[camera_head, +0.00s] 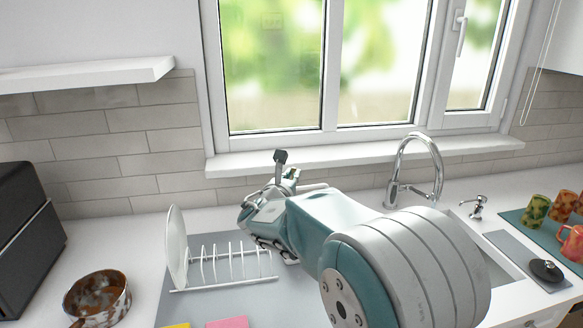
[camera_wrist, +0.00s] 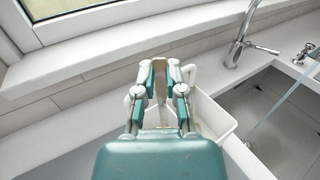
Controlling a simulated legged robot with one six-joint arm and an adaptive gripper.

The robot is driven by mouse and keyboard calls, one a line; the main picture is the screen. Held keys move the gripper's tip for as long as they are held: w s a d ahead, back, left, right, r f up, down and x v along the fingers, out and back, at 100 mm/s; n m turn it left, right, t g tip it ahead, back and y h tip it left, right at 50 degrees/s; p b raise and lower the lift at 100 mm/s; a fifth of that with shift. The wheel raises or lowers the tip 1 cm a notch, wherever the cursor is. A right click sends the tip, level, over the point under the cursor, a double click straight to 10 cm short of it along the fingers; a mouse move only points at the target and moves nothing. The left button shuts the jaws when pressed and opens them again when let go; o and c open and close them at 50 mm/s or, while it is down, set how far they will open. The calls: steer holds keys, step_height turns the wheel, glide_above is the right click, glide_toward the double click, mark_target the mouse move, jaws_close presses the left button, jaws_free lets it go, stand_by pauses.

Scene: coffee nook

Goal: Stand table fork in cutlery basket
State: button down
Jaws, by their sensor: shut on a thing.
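My gripper (camera_wrist: 160,75) shows in the wrist view, its two teal and grey fingers close together. Between the fingertips is a narrow brownish piece, which looks like part of the table fork (camera_wrist: 160,68); the rest of it is hidden. A white, open-topped container, which looks like the cutlery basket (camera_wrist: 217,116), stands on the counter just beyond and to the right of the fingers. I cannot tell whether the fork is over its opening.
A dish rack (camera_head: 225,284) with a white plate (camera_head: 176,248) stands left of my arm. A brown pot (camera_head: 98,296) is farther left. The sink (camera_wrist: 275,115) and tap (camera_head: 393,190) are to the right. The window sill (camera_wrist: 110,55) runs close behind the gripper.

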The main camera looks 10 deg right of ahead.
steer(key=shift+f, duration=1.85)
steer(key=c, duration=0.6)
jaws_free()
steer(key=shift+c, duration=0.2)
steer(key=v, duration=1.2)
